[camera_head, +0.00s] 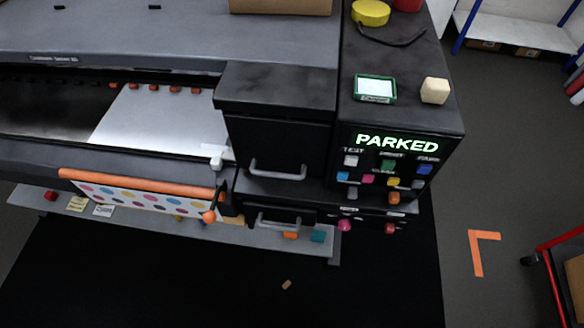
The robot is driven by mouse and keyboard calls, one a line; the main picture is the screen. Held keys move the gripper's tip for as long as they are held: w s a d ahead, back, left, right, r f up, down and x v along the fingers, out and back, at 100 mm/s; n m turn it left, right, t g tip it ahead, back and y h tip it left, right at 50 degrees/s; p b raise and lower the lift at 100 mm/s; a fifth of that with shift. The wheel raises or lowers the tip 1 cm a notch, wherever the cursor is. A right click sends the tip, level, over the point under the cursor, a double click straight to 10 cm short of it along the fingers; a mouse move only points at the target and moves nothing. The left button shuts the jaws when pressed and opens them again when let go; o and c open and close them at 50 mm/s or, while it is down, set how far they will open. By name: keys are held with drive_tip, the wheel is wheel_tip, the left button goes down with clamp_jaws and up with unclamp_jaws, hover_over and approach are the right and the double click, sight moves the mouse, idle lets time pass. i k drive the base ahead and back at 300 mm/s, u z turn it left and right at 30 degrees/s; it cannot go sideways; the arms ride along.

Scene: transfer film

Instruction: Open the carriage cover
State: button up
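The carriage cover looks to be the black boxy lid (276,135) on the right part of the large printer, left of the control panel. It appears shut, with its front face hanging down. A light grey bar handle (277,174) runs along its lower front edge. Below it is a second black front with a similar handle (278,226). The panel display (397,143) reads PARKED in lit green letters. My gripper is not in view, and nothing is seen touching the handle.
Colored buttons (388,165) sit under the display. A cream block (435,90), a green-framed device (375,89) and a yellow round thing (370,13) lie on the console top. An orange roller with dotted film (140,188) hangs at left.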

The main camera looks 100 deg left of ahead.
sight(268, 144)
drive_tip(key=z, duration=0.05)
drive_tip(key=i, duration=1.2)
drive_tip(key=u, duration=3.3)
